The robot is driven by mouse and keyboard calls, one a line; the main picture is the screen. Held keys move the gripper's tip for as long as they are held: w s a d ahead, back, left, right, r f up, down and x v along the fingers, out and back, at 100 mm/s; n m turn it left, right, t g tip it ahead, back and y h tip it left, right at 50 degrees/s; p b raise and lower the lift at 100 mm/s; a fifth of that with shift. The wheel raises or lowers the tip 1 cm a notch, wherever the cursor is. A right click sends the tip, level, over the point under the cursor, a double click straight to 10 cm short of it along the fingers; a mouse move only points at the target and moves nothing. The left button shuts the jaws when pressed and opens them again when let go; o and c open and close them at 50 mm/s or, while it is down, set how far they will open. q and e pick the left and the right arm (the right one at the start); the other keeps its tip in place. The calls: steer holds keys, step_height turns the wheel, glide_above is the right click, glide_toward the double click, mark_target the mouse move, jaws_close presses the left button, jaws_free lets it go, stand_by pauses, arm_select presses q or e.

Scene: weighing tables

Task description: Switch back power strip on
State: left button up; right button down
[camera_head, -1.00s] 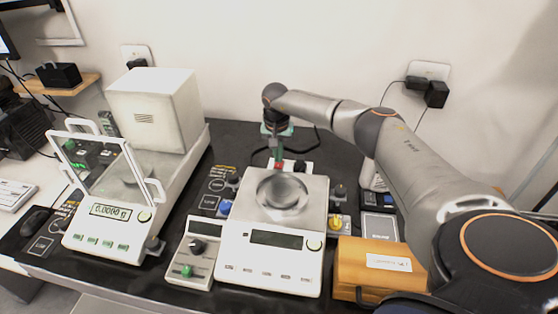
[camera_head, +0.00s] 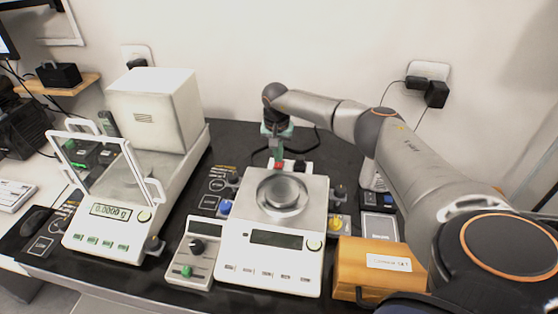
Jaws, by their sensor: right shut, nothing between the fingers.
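The back power strip (camera_head: 294,166) is a small white strip behind the middle balance, with a red switch and a dark plug on it. My right gripper (camera_head: 278,163) reaches down over the strip's left part from behind the balance. It is shut and empty, its tip at or just above the red switch. I cannot tell whether it touches the switch. The gripper hides part of the strip. My left gripper is not in view.
The middle balance (camera_head: 264,264) with a round metal pan and dark display stands just in front of the strip. A glass-shielded balance (camera_head: 103,246) stands left. A control box (camera_head: 190,271) and an orange wooden case (camera_head: 361,254) flank the middle balance.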

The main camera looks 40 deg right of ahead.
mark_target(278, 166)
arm_select(q)
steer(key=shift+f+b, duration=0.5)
steer(key=shift+b, duration=0.05)
arm_select(e)
steer(key=shift+f, duration=0.65)
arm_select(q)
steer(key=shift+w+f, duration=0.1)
arm_select(e)
steer(key=shift+f, duration=0.3)
steer(key=shift+r, duration=0.1)
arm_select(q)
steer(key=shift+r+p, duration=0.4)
arm_select(e)
steer(key=shift+r, duration=0.75)
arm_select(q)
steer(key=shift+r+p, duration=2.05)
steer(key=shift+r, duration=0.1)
arm_select(e)
steer(key=shift+r, duration=2.75)
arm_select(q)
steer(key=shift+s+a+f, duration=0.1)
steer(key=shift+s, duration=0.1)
arm_select(e)
steer(key=shift+f, duration=0.1)
